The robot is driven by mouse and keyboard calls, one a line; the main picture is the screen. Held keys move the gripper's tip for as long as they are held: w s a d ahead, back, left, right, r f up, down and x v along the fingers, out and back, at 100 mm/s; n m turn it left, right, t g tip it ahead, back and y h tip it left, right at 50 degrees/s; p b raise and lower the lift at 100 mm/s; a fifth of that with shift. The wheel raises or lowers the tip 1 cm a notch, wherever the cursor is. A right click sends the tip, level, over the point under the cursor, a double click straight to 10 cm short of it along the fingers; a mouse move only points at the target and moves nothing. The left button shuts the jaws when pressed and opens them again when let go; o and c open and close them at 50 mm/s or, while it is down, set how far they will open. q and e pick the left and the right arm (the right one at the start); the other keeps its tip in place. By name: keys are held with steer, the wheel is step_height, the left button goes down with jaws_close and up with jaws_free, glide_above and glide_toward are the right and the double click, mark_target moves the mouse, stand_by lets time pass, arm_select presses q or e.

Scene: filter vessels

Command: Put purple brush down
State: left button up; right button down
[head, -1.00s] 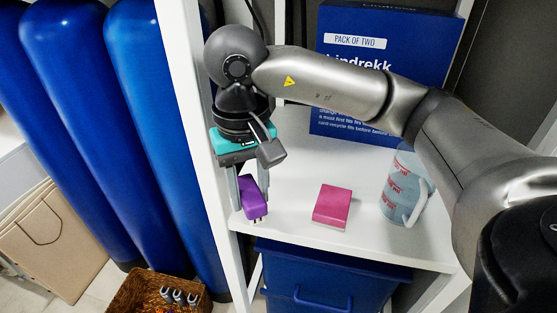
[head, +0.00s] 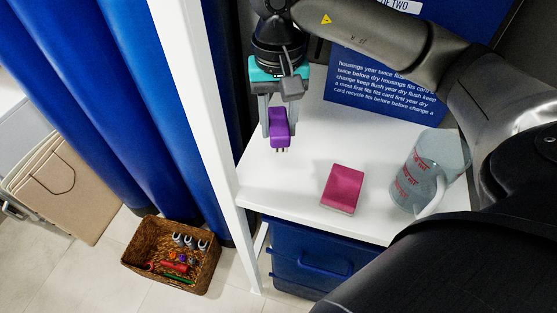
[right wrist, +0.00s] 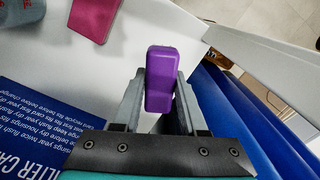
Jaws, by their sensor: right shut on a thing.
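The purple brush (head: 279,127) is in my right gripper (head: 278,124), bristles pointing down, over the left part of the white shelf (head: 300,189). The gripper is shut on its purple body. In the right wrist view the brush (right wrist: 159,80) sits between the two fingers of the gripper (right wrist: 160,98). I cannot tell for sure whether the bristle tips touch the shelf or hang just above it. My left gripper is not in view.
A pink block (head: 343,188) lies on the shelf right of the brush, with a printed jug (head: 425,170) further right. A white post (head: 203,110) borders the left. A wicker basket (head: 139,243) with small items is on the floor.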

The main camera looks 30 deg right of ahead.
mark_target(279, 173)
step_height(279, 173, down, 11)
steer(key=shift+r, duration=0.1)
stand_by(0.3)
steer(key=shift+c, duration=2.2)
jaws_free()
step_height(279, 173, up, 12)
steer(key=shift+r, duration=0.1)
